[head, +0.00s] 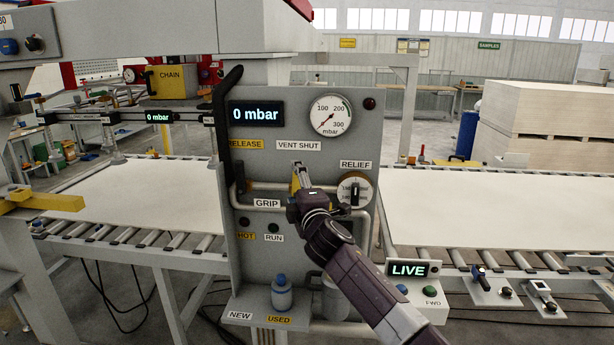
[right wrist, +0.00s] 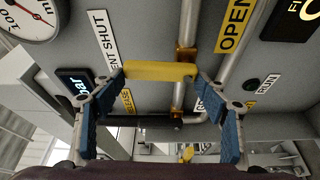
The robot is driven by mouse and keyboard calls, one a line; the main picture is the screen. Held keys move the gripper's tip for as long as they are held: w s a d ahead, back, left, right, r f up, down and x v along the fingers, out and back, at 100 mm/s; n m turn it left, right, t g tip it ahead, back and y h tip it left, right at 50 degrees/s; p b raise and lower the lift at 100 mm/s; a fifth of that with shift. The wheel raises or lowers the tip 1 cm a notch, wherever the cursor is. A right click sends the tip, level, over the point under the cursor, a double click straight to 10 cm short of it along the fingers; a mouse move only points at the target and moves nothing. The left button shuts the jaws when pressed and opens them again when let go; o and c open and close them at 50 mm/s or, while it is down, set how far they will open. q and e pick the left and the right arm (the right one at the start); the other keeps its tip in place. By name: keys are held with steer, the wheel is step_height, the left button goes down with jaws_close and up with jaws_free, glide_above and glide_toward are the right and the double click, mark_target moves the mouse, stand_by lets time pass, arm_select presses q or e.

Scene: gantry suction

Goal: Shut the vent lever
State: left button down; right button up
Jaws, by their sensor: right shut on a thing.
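The yellow vent lever (head: 296,182) is on the grey control panel (head: 262,222), just below the VENT SHUT label (head: 298,146). In the head view my right gripper (head: 300,180) reaches it from the lower right and hides much of it. In the right wrist view the lever (right wrist: 160,70) is a yellow bar spanning between the fingertips of my right gripper (right wrist: 160,82), which is shut on it. The VENT SHUT label (right wrist: 103,38) is at the bar's left and an OPEN label (right wrist: 236,24) at its right. I do not see my left gripper.
The pressure display (head: 256,114) reads 0 mbar, beside a round gauge (head: 330,115). A relief dial (head: 355,190) is close right of the lever. A black curved handle (head: 222,120) lines the panel's left edge. Roller conveyors with white boards (head: 480,210) flank the panel.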

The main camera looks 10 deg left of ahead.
steer(key=shift+a+n+p, duration=0.1)
steer(key=shift+n+p, duration=0.3)
steer(key=shift+p, duration=0.15)
steer(key=o, duration=1.7)
steer(key=shift+a, duration=0.1)
steer(key=v, duration=1.2)
steer(key=shift+r, duration=0.15)
